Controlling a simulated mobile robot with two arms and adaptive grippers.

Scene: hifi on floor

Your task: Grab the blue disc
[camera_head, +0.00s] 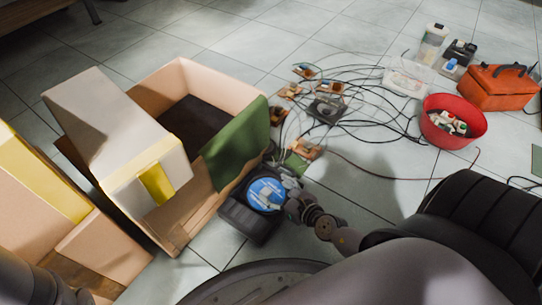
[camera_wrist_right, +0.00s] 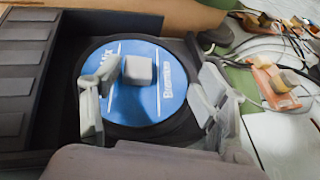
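The blue disc (camera_head: 266,195) with white lettering lies on a black box-shaped device (camera_head: 245,222) on the floor, beside the cardboard box. In the right wrist view the disc (camera_wrist_right: 150,100) sits on a round black part, with a small grey block (camera_wrist_right: 138,70) over its middle. My right gripper (camera_wrist_right: 152,98) is open, its grey fingers apart over the left and right parts of the disc. Whether they touch it I cannot tell. In the head view this gripper (camera_head: 286,184) is at the disc's right edge. My left gripper is not in view; only part of its arm shows at the lower left.
An open cardboard box (camera_head: 215,215) with a green panel (camera_head: 236,142) stands close behind the device. Loose cables and small circuit boards (camera_head: 305,150) spread to the right. A red bowl (camera_head: 455,118) and an orange toolbox (camera_head: 500,88) stand at far right.

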